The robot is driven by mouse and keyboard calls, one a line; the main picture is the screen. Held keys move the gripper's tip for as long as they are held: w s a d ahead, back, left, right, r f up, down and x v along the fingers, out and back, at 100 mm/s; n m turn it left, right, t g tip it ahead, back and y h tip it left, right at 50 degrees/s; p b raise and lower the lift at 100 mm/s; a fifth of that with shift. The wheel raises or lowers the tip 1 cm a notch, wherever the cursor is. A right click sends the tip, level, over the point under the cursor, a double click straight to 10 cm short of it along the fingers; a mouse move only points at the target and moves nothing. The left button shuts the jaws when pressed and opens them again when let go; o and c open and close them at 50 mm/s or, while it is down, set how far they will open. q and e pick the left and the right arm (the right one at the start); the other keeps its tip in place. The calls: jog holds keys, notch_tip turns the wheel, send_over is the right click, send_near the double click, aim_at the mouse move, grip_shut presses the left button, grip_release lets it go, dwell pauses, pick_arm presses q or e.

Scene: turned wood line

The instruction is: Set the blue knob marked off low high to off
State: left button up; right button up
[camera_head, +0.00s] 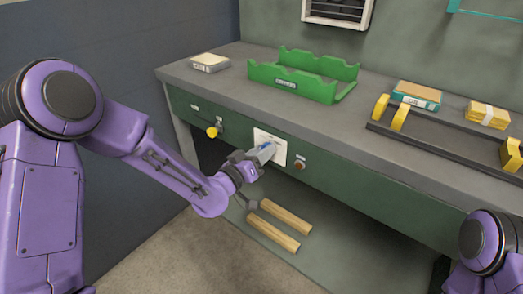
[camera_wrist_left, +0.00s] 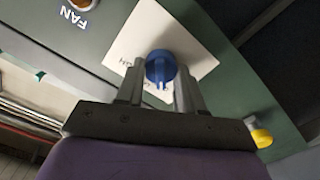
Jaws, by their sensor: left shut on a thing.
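The blue knob (camera_wrist_left: 161,66) sits on a white label plate (camera_wrist_left: 188,45) on the green front of the bench. In the left wrist view it lies between the two fingers of my left gripper (camera_wrist_left: 160,82), which is shut on it. The lettering on the plate is mostly hidden by the knob and fingers, so I cannot tell its setting. In the head view my left gripper (camera_head: 267,152) reaches the white plate (camera_head: 279,140), with only a little blue showing. Part of my right arm shows at the lower right, but its gripper is out of frame.
A yellow knob (camera_head: 212,132) is left of the plate, and an orange-brown knob (camera_head: 299,164) is right of it. A green rack (camera_head: 300,88), boxes and a dark tray with yellow handles stand on the bench top (camera_head: 240,75). Wooden bars (camera_head: 272,238) lie below.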

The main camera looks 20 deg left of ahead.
pick_arm(q)
jog(key=shift+n, duration=0.4)
jog(key=o, duration=1)
jog(key=shift+a, duration=0.1)
jog(key=shift+o, duration=0.2)
jog(key=v, duration=1)
jog(key=shift+s, duration=0.25)
jog(key=shift+a, duration=0.1)
